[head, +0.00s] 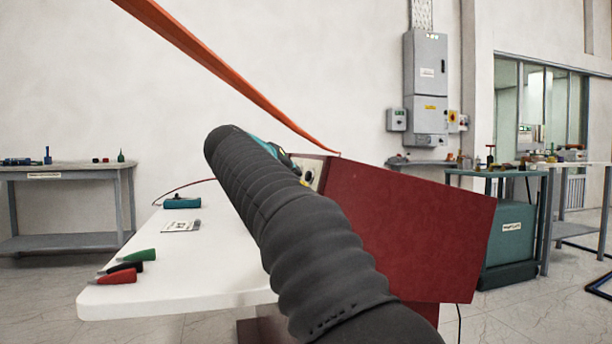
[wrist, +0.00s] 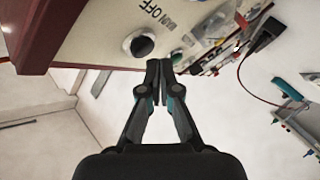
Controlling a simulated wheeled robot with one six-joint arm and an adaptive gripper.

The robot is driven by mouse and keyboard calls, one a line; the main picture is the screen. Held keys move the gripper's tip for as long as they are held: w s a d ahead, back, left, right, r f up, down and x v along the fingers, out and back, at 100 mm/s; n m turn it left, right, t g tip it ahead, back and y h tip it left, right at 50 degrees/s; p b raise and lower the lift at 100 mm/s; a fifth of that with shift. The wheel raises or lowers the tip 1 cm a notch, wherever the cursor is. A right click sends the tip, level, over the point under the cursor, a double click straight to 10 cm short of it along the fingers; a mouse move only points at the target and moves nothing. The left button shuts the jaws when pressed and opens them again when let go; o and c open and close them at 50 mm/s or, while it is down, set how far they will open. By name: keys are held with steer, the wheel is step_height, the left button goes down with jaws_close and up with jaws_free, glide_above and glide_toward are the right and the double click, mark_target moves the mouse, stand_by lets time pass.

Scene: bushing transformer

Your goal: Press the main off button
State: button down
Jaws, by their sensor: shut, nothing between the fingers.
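In the wrist view, a pale control panel (wrist: 90,35) carries the printed label MAIN OFF (wrist: 155,14), seen tilted. A round black button (wrist: 138,45) with a pale rim sits beside the label. A small green round part (wrist: 175,54) is to its right. My gripper (wrist: 158,68) is shut and empty, its fingertips just below and right of the black button in the picture. Whether the tips touch the panel cannot be told. In the head view, the panel's edge (head: 312,168) shows on the dark red cabinet (head: 410,225), and my arm covers most of it.
A white table (head: 200,265) holds green, black and red plugs (head: 123,267), a teal device (head: 182,202) and a small card (head: 181,226). An orange band (head: 215,70) slants down to the cabinet. In the wrist view, a red cable (wrist: 245,85) hangs right of my gripper.

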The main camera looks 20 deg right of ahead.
steer(key=shift+a, duration=0.15)
steer(key=a+p, duration=0.1)
steer(key=a, duration=0.1)
steer(key=a+r+p, duration=0.1)
steer(key=a, duration=0.1)
steer(key=shift+a+r, duration=0.1)
steer(key=shift+a, duration=0.3)
stand_by(0.3)
stand_by(0.6)
steer(key=s+f+g+y+p, duration=0.1)
steer(key=s+f+y+p, duration=0.1)
steer(key=s+f, duration=0.7)
steer(key=s+d+f+g+y+p, duration=0.1)
steer(key=s+f+y, duration=0.4)
steer(key=s+f, duration=0.5)
steer(key=s+d+f+g+y+p, duration=0.1)
steer(key=s+f+g+y+p, duration=0.2)
steer(key=s+f, duration=0.7)
steer(key=s+p, duration=0.2)
steer(key=s, duration=0.8)
steer(key=shift+d+f+n, duration=0.15)
steer(key=shift+f+n, duration=0.1)
steer(key=shift+n, duration=0.15)
steer(key=shift+s, duration=0.1)
